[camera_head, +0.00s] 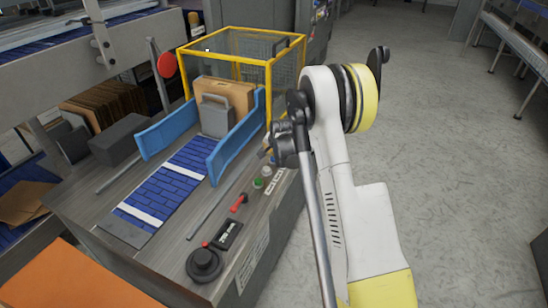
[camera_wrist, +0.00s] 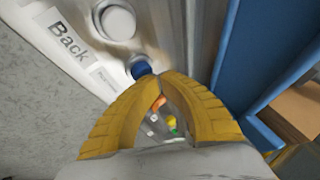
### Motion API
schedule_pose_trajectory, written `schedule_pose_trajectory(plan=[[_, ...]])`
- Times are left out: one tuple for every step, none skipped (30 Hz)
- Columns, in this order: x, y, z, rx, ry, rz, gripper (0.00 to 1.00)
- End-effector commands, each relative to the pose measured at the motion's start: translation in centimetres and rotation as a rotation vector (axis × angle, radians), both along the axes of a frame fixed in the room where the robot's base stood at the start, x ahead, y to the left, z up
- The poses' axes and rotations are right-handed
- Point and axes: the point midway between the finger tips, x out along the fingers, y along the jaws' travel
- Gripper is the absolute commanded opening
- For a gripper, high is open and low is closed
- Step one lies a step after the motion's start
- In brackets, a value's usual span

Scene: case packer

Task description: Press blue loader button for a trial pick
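The blue button (camera_wrist: 141,69) shows in the wrist view just ahead of my fingertips, partly covered by them. Whether they touch it I cannot tell. My gripper (camera_wrist: 160,78) has yellow curved fingers whose tips meet, with nothing seen held between them. In the head view my gripper (camera_head: 265,152) is over the right end of the control panel, beside the blue guide; the blue button cannot be made out there.
A white button (camera_wrist: 115,21) sits by a "Back" label (camera_wrist: 68,38). A green button (camera_head: 258,183), red lever (camera_head: 239,202) and black knob (camera_head: 204,264) lie along the panel. A blue guide wall (camera_head: 236,138) and yellow-framed cage (camera_head: 223,58) stand close by. Open floor (camera_head: 450,150) lies right.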

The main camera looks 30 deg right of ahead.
Motion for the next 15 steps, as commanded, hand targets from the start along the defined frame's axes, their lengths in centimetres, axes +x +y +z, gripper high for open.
schedule_pose_trajectory(plan=[[0.0,0.01,0.48,0.0,0.0,0.0,0.0],[0.01,0.0,0.66,0.0,0.0,0.0,0.0],[0.01,0.01,0.87,0.0,0.0,0.0,0.0],[0.01,0.0,1.0,0.0,0.0,0.0,0.0],[0.0,0.01,1.09,0.0,0.0,0.0,0.0],[0.0,0.01,1.16,0.0,0.0,0.0,0.0],[0.01,0.0,1.17,0.0,0.0,0.0,0.0],[0.01,0.0,1.16,0.0,0.0,0.0,0.0],[0.0,0.01,1.13,0.0,0.0,0.0,0.0],[0.02,0.0,1.12,0.0,0.0,0.0,0.0],[0.01,0.0,1.11,0.0,0.0,0.0,0.0],[0.01,0.0,1.1,0.0,0.0,0.0,0.0],[0.01,0.0,1.1,0.0,0.0,0.0,0.0],[0.01,0.0,1.11,0.0,0.0,0.0,0.0],[0.01,0.0,1.15,0.0,0.0,0.0,0.0]])
